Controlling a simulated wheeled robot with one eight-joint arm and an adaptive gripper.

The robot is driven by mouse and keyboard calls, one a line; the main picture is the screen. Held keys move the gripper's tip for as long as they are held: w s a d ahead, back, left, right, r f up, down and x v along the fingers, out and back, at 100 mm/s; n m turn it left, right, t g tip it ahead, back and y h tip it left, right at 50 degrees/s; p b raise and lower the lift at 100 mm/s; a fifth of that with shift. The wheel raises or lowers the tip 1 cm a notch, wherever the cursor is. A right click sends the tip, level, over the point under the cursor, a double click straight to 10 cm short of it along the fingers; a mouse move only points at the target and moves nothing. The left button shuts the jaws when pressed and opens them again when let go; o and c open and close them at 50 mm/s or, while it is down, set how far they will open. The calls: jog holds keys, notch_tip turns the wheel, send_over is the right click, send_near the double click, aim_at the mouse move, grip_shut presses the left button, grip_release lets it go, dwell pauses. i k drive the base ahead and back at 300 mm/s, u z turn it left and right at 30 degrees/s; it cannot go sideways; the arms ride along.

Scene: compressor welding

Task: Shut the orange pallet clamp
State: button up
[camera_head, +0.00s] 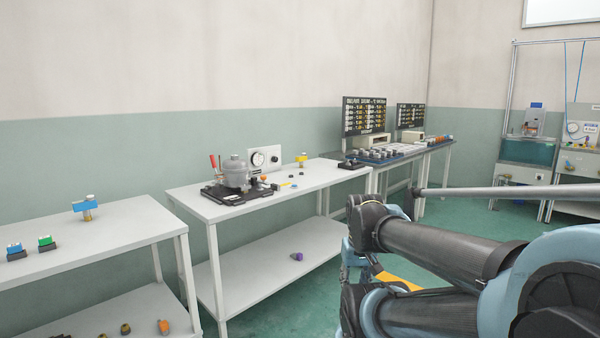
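A grey compressor (236,174) stands on a black pallet (222,197) on the middle white table. Red-handled clamps (213,161) stand upright at the pallet's left side. A small orange part (264,178) sits just right of the compressor, close to the pallet. It may be the orange pallet clamp, but it is too small to tell whether it is open or shut. My arm fills the lower right, in front of and to the right of the table. My gripper cannot be made out.
A white gauge box (265,159) and a yellow-topped fitting (301,159) stand behind the pallet. A left white table (130,228) holds blue and green parts. A purple part (297,257) lies on the lower shelf (255,275). A dark workbench (410,153) stands beyond, beside green floor.

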aim_at(264, 178)
jog(key=z, duration=0.15)
jog(key=i, duration=1.3)
jog(key=u, duration=0.4)
